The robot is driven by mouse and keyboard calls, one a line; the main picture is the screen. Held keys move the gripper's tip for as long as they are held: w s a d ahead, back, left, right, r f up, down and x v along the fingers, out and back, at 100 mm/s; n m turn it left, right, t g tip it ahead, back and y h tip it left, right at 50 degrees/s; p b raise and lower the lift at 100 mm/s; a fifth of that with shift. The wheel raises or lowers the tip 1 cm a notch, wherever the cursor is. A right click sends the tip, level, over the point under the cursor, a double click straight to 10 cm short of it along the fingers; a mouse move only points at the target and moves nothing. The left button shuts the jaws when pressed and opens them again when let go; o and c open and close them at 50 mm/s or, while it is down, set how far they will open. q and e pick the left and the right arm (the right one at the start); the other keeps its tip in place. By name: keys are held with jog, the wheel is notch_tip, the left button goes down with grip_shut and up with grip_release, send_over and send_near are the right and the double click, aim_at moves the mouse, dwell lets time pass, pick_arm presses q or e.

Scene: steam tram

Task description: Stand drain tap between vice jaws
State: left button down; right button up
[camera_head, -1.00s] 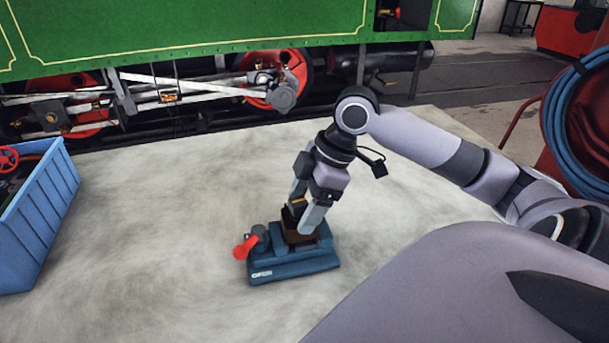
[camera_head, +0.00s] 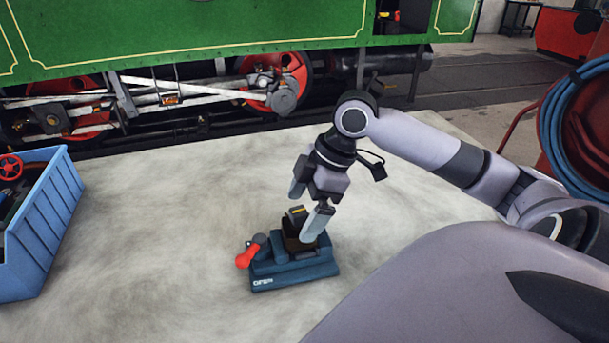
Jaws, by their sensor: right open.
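The blue vice (camera_head: 298,276) with its red handle (camera_head: 247,257) sits on the pale bench top. A dark piece with a yellowish band, seemingly the drain tap (camera_head: 297,214), stands roughly upright at the vice's brown jaw area (camera_head: 293,240). Its lower part is hidden, so I cannot tell how deep it sits or whether both jaws touch it. My right gripper (camera_head: 304,213) is open above the vice, with one finger to either side of the dark piece's top. My left gripper is not in view.
A blue crate (camera_head: 45,225) with a red handwheel (camera_head: 10,167) inside stands at the left edge. The bench top around the vice is clear. A green steam tram (camera_head: 190,35) stands behind the bench. A blue hose coil (camera_head: 560,125) hangs at the right.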

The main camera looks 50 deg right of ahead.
jog(key=shift+r+p, duration=1.45)
jog(key=shift+r, duration=1.15)
